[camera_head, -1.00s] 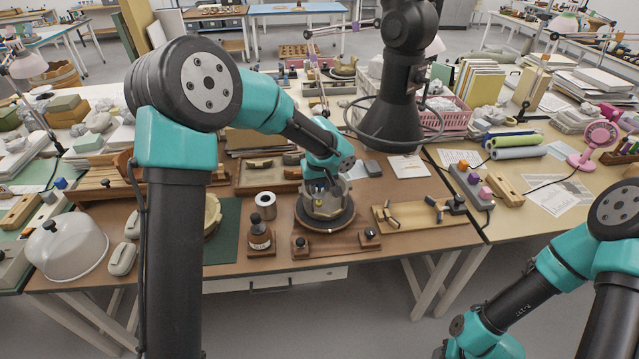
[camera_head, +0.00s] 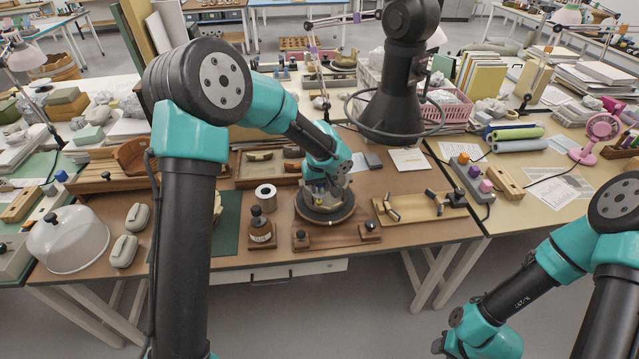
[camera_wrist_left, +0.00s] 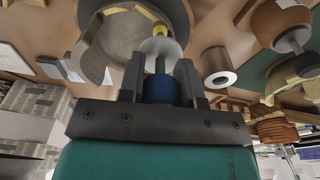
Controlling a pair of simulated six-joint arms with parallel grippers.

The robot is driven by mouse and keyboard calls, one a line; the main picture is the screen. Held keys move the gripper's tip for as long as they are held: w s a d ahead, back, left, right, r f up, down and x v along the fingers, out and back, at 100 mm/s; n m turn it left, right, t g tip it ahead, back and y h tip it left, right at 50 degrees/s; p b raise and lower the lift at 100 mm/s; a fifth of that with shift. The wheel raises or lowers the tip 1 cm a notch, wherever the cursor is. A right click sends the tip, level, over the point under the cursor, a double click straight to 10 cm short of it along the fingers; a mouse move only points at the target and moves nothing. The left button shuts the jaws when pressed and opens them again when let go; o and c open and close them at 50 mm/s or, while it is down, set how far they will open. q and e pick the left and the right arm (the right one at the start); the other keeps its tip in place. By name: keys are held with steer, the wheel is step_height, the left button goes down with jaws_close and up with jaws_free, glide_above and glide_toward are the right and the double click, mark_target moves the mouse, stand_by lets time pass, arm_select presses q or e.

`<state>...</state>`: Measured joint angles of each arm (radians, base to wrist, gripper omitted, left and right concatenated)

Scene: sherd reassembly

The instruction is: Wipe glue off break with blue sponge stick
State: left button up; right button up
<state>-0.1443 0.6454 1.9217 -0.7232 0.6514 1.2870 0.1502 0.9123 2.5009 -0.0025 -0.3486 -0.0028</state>
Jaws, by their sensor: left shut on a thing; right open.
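My left gripper (camera_wrist_left: 158,82) is shut on a stick with a blue section (camera_wrist_left: 160,90) between the jaws. A grey shaft runs from it to a pale round part and a yellow spot (camera_wrist_left: 161,30). I cannot tell whether the tip touches anything. The break edge and any glue are too small to tell. My right arm is at the lower right, its jaws out of view.
A brown bottle (camera_head: 261,232) and a pale roll (camera_head: 266,196) stand left of the turntable. A wooden holder (camera_head: 335,238) lies in front, and a wooden tray (camera_head: 420,206) to the right. A clear dome (camera_head: 70,243) is at the far left.

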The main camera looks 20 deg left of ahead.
arm_select(q)
steer(key=shift+w+f, duration=0.1)
steer(key=shift+f, duration=0.6)
steer(key=shift+d, duration=0.6)
steer(key=shift+w+d, duration=1.45)
steer(key=shift+d, duration=0.7)
step_height(320, 180, up, 8)
steer(key=s, duration=0.1)
steer(key=shift+s+d+r, duration=0.2)
steer(key=shift+s+d, duration=0.2)
steer(key=shift+d, duration=0.05)
stand_by(0.9)
